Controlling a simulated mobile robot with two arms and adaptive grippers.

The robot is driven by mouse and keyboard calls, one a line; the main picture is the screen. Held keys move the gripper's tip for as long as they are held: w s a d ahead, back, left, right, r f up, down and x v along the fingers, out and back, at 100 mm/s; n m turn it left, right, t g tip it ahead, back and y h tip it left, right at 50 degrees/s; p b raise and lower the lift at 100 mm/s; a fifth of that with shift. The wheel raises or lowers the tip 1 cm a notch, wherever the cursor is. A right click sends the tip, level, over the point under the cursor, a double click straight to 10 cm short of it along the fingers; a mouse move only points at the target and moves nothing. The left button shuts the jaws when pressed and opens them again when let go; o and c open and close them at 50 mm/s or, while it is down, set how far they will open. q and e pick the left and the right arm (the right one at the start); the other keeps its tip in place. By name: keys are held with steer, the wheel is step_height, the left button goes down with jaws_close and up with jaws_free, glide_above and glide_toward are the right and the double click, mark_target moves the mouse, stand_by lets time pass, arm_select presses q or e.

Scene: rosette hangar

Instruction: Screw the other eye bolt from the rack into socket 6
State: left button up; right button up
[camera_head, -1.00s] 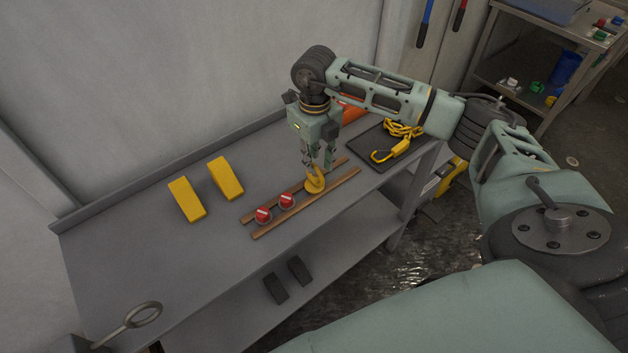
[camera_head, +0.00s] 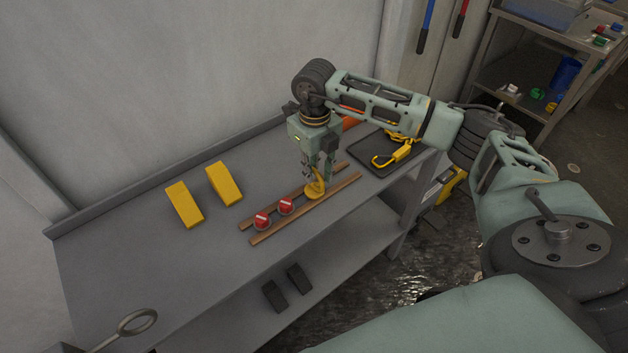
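A yellow eye bolt (camera_head: 314,189) stands at the right part of the rack, which is a pair of wooden rails (camera_head: 283,231) on the grey bench. My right gripper (camera_head: 317,176) points down over the eye bolt, with its fingertips at the ring. The ring's upper part is partly hidden by the fingers, and I cannot tell whether they grip it. Two round red-topped pieces (camera_head: 262,221) (camera_head: 285,205) sit on the rails to the left. My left gripper is out of view. Socket 6 cannot be identified here.
Two yellow wedge blocks (camera_head: 185,205) (camera_head: 224,184) lie on the bench (camera_head: 130,250) left of the rack. A yellow hook with rope (camera_head: 392,157) lies on a dark mat to the right. Black blocks (camera_head: 275,296) are on the lower shelf.

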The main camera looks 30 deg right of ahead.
jaws_close()
steer(key=shift+r, duration=0.15)
steer(key=shift+r+p, duration=0.95)
steer(key=shift+r, duration=0.4)
